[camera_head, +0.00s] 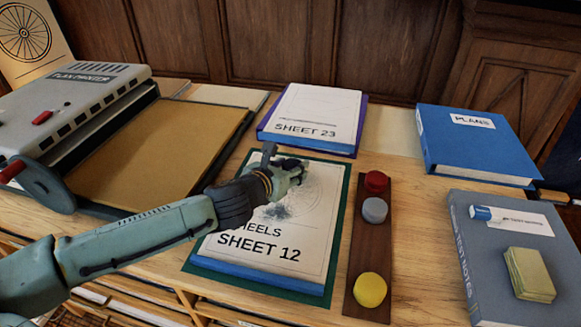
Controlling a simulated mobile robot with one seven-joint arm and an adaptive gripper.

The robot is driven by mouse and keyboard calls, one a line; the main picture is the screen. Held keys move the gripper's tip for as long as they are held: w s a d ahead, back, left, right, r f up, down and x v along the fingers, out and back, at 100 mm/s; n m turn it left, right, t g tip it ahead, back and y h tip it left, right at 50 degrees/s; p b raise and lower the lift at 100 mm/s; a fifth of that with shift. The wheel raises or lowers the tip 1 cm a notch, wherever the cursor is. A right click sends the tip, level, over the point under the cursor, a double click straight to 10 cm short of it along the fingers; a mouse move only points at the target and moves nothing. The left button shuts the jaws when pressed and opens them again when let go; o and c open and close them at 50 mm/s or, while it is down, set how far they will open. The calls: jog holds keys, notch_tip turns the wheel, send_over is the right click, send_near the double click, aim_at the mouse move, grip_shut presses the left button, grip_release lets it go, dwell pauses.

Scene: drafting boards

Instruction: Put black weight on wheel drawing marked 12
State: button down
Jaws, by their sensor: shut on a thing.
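The sheet marked SHEET 12 (258,247), with a wheel drawing (318,190) in its upper part, lies on a green-edged board in the middle of the bench. My gripper (290,176) reaches in from the left and is over the drawing's upper left part. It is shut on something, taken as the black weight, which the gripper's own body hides. I cannot tell whether the held weight touches the paper. A dark smudge or shadow lies on the sheet just below the gripper. No black weight shows elsewhere.
A dark wooden strip (372,245) right of the sheet bears red (376,182), grey (375,210) and yellow (370,290) weights, with a bare gap above the yellow one. SHEET 23 (315,112) lies behind. A grey plan machine (75,100) stands left; blue books (475,145) lie right.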

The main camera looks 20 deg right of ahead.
jog(key=shift+f, duration=0.1)
jog(key=c, duration=0.9)
grip_release()
jog(key=shift+r, duration=0.25)
jog(key=p+v, duration=0.4)
jog(key=v, duration=0.6)
jog(key=shift+r+p, duration=0.2)
jog(key=shift+p, duration=0.2)
jog(key=shift+p+v, duration=0.8)
jog(key=shift+p, duration=0.1)
jog(key=shift+s+a+f, duration=0.1)
jog(key=shift+s+f, duration=0.05)
jog(key=shift+f, duration=0.05)
